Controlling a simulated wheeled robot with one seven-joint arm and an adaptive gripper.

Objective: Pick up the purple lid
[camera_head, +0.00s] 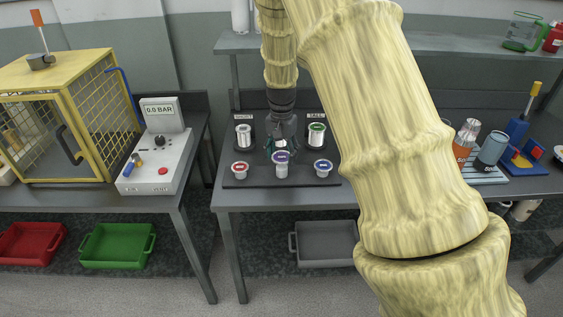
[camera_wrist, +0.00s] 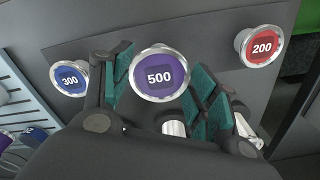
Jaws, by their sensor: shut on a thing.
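The purple lid (camera_head: 281,157), a silver-rimmed disc, is at the middle of the front row on the dark mat. In the wrist view the purple lid (camera_wrist: 159,76) reads 500. My gripper (camera_head: 281,146) reaches down to it from above; in the wrist view its teal-padded fingers (camera_wrist: 160,92) are on either side of the lid, shut on it. The exact contact is partly hidden. I cannot tell whether the lid is raised off its support.
A red lid (camera_head: 240,168) marked 200 and a blue lid (camera_head: 322,166) marked 300 flank it closely. Two cans, short (camera_head: 244,135) and tall (camera_head: 316,133), stand behind. A seamer control box (camera_head: 158,160) and yellow cage (camera_head: 70,115) are left. My arm hides the bench's right-middle part.

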